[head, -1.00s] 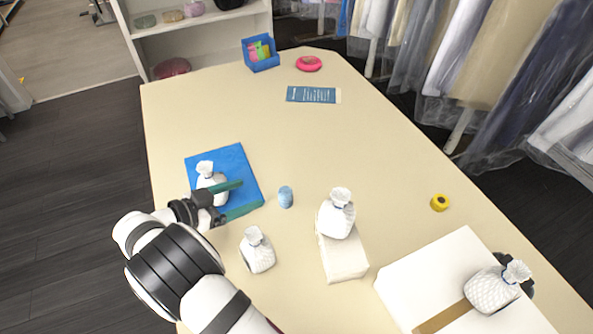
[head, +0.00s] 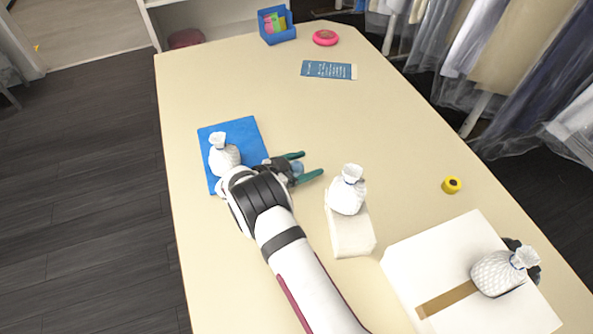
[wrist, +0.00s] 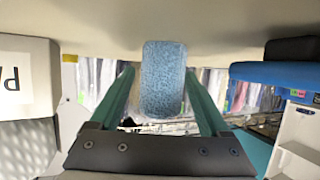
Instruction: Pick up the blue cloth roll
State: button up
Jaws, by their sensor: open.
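The blue cloth roll (wrist: 162,80) is a light blue, fuzzy upright roll, seen in the wrist view between the two green fingers. My gripper (wrist: 160,92) is open, with one finger on each side of the roll and visible gaps beside it. In the head view my gripper (head: 312,166) is low over the table, right of the blue mat, and the roll (head: 297,168) shows partly between the fingers. The roll's lower part is hidden by the gripper there.
A white tied bag (head: 224,158) stands on the blue mat (head: 250,135) to the left. Another bag (head: 346,193) stands on a white block (head: 352,238) to the right. A large white box (head: 420,262) bears a third bag (head: 497,275).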

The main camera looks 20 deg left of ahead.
grip_shut()
dwell(0.3)
